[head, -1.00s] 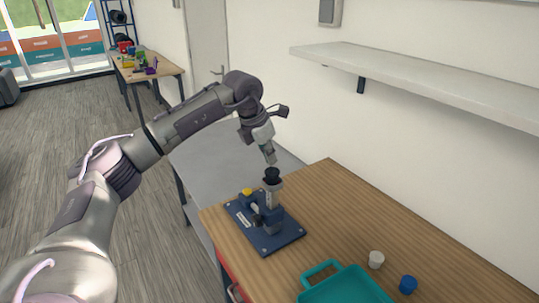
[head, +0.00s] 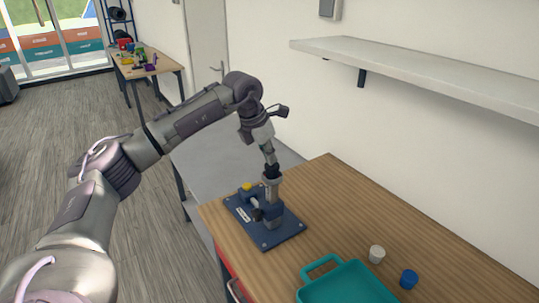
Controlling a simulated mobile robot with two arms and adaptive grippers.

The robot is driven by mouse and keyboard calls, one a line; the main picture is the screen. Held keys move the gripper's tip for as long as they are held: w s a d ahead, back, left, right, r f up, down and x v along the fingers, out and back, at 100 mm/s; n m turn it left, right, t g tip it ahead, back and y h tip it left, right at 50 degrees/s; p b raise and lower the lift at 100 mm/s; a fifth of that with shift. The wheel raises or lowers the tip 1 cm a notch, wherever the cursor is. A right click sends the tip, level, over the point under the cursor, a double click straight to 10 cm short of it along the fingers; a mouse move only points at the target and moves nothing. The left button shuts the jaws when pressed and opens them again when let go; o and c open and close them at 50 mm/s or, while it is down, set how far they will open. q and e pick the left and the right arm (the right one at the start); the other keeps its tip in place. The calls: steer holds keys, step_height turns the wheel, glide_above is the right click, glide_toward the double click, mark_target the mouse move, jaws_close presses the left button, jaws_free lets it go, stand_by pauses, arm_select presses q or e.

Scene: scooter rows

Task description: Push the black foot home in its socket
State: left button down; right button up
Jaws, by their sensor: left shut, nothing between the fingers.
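The black foot (head: 272,171) sits at the top of a grey upright tube, the socket (head: 272,187), on a dark blue base plate (head: 285,238). The plate lies on the wooden table. My left gripper (head: 270,160) is shut and points down, its fingertips at the top of the black foot. They look to be touching it. Whether the foot is fully seated cannot be told at this size. My right gripper is not in view.
A teal tray (head: 345,285) stands at the table's front, with a white cup (head: 377,254) and a blue cup (head: 408,279) to its right. A yellow part (head: 247,187) is on the fixture. A wall shelf (head: 420,80) hangs above. The table's back is clear.

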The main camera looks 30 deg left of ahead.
arm_select(q)
steer(key=shift+f+b, duration=0.3)
steer(key=shift+f, duration=0.25)
steer(key=shift+s+f, duration=0.1)
steer(key=shift+f, duration=0.05)
steer(key=shift+r+p, duration=0.65)
steer(key=shift+r, duration=0.2)
steer(key=shift+r+p, duration=2)
steer(key=shift+r, duration=0.75)
steer(key=shift+f, duration=0.1)
